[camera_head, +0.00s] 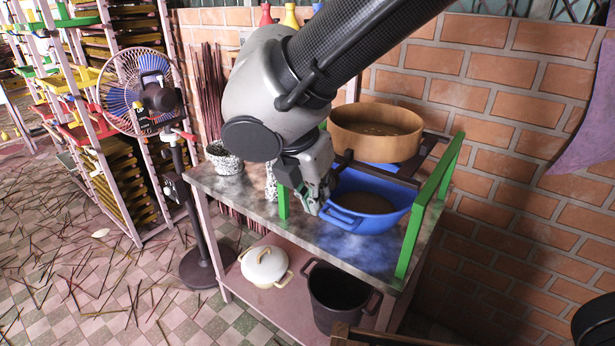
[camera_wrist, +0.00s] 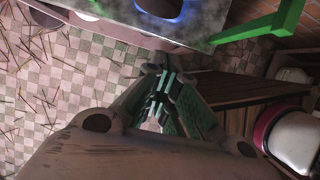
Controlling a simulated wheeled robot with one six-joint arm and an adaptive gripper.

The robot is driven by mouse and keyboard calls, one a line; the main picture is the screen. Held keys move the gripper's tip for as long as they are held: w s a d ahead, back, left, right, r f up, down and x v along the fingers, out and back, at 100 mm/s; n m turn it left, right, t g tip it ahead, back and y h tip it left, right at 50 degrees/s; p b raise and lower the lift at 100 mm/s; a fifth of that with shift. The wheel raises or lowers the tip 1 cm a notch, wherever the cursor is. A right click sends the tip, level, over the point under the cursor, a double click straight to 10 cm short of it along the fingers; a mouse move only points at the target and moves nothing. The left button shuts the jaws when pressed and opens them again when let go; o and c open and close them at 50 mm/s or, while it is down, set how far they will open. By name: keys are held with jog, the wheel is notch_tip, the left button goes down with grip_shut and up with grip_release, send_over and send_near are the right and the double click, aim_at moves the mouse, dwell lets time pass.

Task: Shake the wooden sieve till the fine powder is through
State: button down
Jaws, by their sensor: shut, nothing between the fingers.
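The wooden sieve (camera_head: 376,132) is a round tan hoop resting on dark rails in a green frame (camera_head: 434,200), above and behind a blue basin (camera_head: 360,216). Some brown material shows inside the sieve, and dark brown powder (camera_head: 362,203) lies in the basin. My gripper (camera_head: 318,204) is at the left side of the basin, below the sieve and apart from it. Its fingers are shut with nothing between them; they also show in the wrist view (camera_wrist: 160,95). I cannot tell whether the fingers touch the basin rim.
The metal-topped table (camera_head: 335,244) carries a speckled pot (camera_head: 222,158) at its left. A lidded cream pot (camera_head: 266,266) and a dark bucket (camera_head: 340,296) stand on the lower shelf. A fan (camera_head: 150,95) stands left. A brick wall (camera_head: 525,110) closes the back. Sticks litter the tiled floor.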

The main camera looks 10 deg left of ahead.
aim_at(340, 172)
jog(key=shift+w+d+r, duration=0.1)
jog(key=shift+w+d, duration=0.2)
jog(key=shift+w, duration=0.5)
jog(key=shift+w+d+r, duration=0.1)
jog(key=shift+w+d, duration=0.2)
jog(key=shift+w, duration=0.5)
jog(key=w, duration=0.1)
jog(key=w+d, duration=0.1)
jog(key=w, duration=0.1)
jog(key=w+d, duration=0.1)
jog(key=shift+w, duration=0.35)
